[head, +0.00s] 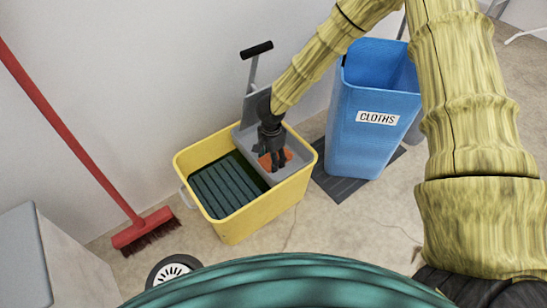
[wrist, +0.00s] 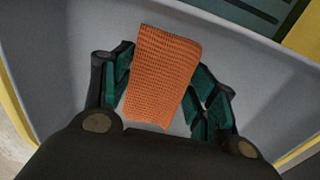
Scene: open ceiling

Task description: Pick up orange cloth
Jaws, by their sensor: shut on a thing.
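The orange cloth (wrist: 162,75) is a textured piece between the two fingers of my gripper (wrist: 162,90) in the wrist view. My gripper is shut on it. In the head view my gripper (head: 277,158) points down into the grey wringer part (head: 244,138) of the yellow mop bucket (head: 240,225). The orange cloth also shows there (head: 265,161), partly hidden behind the fingers. The grey wringer walls surround the cloth in the wrist view. I cannot tell whether the cloth touches the wringer floor.
A blue bin (head: 365,135) labelled CLOTHS stands right of the bucket on a dark mat (head: 335,188). A red broom (head: 142,230) leans at the left. The wringer's upright handle (head: 254,70) rises behind my gripper. A grey cabinet (head: 60,262) is at lower left.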

